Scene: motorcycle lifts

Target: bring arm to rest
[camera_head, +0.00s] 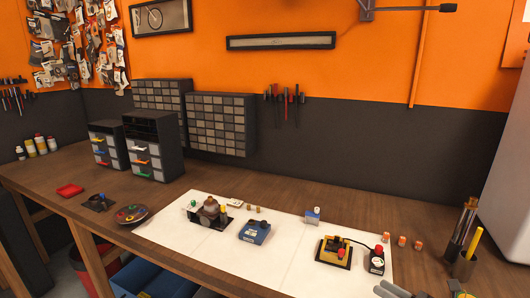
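My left gripper and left arm are not in view.
The wooden workbench (430,250) carries a blue box-like item (255,232), a yellow-and-black device (334,252), a red-topped black device (377,262) and small orange items. A tool holder (462,262) stands at right. Bare wood lies behind the mat.

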